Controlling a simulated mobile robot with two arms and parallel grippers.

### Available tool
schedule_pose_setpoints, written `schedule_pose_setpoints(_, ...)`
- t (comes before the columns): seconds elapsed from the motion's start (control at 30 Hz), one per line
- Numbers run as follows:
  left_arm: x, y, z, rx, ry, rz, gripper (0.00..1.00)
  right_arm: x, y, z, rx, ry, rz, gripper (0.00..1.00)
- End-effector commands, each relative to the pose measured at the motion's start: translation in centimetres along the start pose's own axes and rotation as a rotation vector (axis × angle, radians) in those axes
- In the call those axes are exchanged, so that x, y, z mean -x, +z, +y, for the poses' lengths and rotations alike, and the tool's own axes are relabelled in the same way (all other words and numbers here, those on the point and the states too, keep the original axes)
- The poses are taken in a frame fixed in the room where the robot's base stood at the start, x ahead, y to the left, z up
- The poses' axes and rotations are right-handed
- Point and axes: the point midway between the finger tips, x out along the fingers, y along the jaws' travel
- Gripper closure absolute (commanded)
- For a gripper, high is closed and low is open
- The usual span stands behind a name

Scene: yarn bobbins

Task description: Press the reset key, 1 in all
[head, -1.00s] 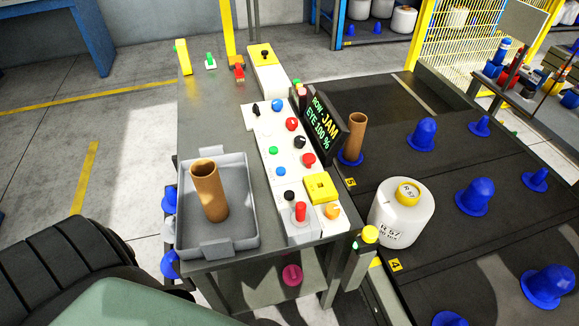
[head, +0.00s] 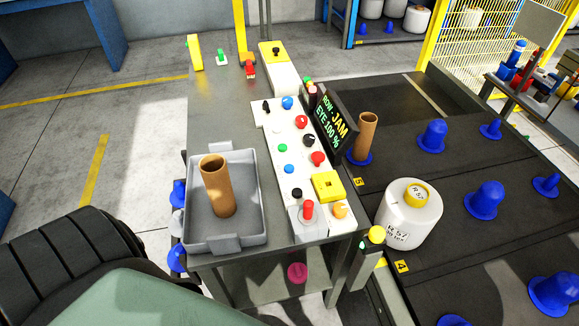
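A white control panel (head: 271,124) runs along the right side of a grey bench. It carries several buttons and knobs: a blue button (head: 287,102), a red one (head: 302,121), a green one (head: 283,147), a second blue one (head: 289,169), another red one (head: 318,158) and black knobs. No label readable here marks which one is the reset key. Neither gripper shows.
A grey tray (head: 252,222) holds an upright brown tube (head: 216,185) left of the panel. A white yarn bobbin (head: 407,213) and several blue pegs (head: 484,200) stand on the dark deck at right. The bench's far left surface (head: 215,110) is largely clear.

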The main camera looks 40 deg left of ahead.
Motion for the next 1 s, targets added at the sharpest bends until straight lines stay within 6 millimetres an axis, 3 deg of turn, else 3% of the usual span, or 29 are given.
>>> schedule_pose_setpoints(0.07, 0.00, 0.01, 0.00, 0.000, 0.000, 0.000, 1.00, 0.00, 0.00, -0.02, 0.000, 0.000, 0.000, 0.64)
schedule_pose_setpoints(1.0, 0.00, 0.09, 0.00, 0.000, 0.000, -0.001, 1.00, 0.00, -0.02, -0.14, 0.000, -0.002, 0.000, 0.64)
